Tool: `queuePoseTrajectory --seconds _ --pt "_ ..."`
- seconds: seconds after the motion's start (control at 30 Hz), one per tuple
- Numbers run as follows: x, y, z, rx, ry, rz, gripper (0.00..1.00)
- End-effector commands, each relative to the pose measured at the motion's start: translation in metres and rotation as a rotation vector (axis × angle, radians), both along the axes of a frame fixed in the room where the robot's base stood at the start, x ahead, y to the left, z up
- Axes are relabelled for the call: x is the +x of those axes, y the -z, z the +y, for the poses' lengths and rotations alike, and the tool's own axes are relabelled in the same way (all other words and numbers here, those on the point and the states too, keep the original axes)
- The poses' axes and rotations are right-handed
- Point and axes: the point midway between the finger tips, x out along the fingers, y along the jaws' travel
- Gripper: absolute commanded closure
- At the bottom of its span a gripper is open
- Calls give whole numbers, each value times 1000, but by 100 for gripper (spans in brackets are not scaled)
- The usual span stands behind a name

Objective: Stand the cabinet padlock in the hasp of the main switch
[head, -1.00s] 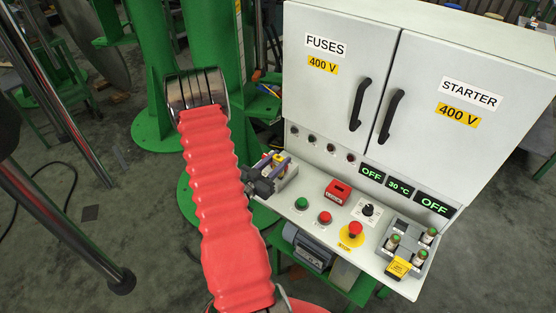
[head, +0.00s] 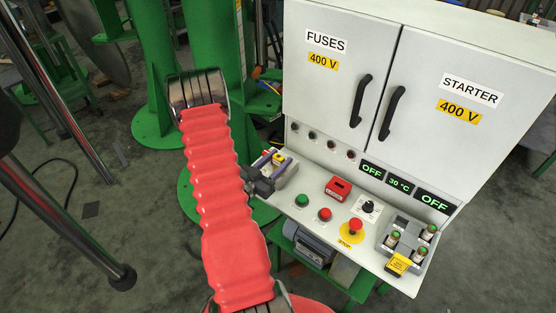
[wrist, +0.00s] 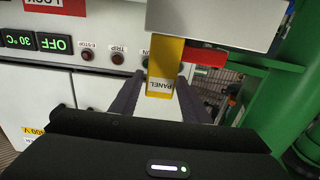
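The padlock is a yellow block (wrist: 165,72) marked PANEL, upside down in the wrist view. In the head view it shows as a small yellow patch (head: 279,157). It is upright, just above the pale grey switch box (wrist: 212,18), with a red part (wrist: 206,57) beside it. The box also shows in the head view (head: 287,173). My gripper (wrist: 163,82) has one finger along each side of the padlock and looks shut on it. The gripper is at the console's left end in the head view (head: 273,163). The hasp and the padlock's lower end are hidden.
The red LOCK box (head: 338,188), green button (head: 302,201), red button (head: 324,214) and emergency stop (head: 355,226) are right of the gripper. A grey tray (head: 391,237) holds several cylinders. The cabinet (head: 340,40) rises behind; a green column (wrist: 305,80) stands beside the switch.

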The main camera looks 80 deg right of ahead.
Motion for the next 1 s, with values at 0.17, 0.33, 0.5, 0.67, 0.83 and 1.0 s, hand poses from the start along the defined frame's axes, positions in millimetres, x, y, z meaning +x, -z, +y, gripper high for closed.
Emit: queuePoseTrajectory --seconds 0.17,0.33,0.5,0.67,0.83,1.0 --pt "0 0 0 0 0 0 47" --pt "0 0 0 1 0 0 47" --pt "2 0 3 1 -1 0 47" --pt "7 0 15 1 -3 1 47" --pt "17 0 35 1 -5 1 47" --pt "25 1 56 2 -4 1 47"
